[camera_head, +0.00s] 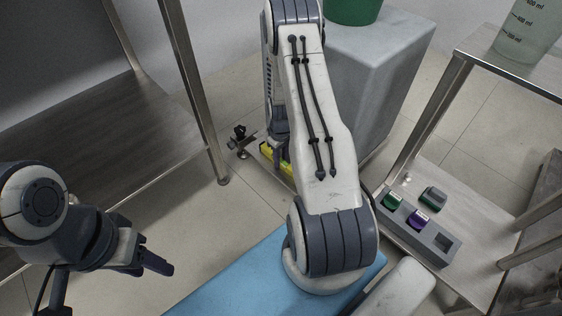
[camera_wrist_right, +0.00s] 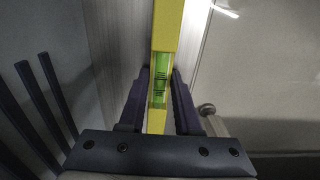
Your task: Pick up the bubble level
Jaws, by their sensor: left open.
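The bubble level is a yellow bar with a green vial. In the head view parts of it (camera_head: 266,149) show beside my right arm, which hides the rest. In the right wrist view the bubble level (camera_wrist_right: 167,30) runs up the picture between the fingers of my right gripper (camera_wrist_right: 161,72). The fingertips press close on both its sides with no clear gap, so it looks shut on it. Whether the level is off its support is not clear. My left gripper (camera_head: 158,266) is open and empty at the lower left of the head view, far from the level.
A grey block (camera_head: 370,80) bearing a green container (camera_head: 352,8) stands behind my right arm. A dark metal-legged table (camera_head: 90,125) is at the left. A shelf at the right holds a grey tray (camera_head: 427,247) with coloured pieces. A blue surface (camera_head: 235,285) lies in front.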

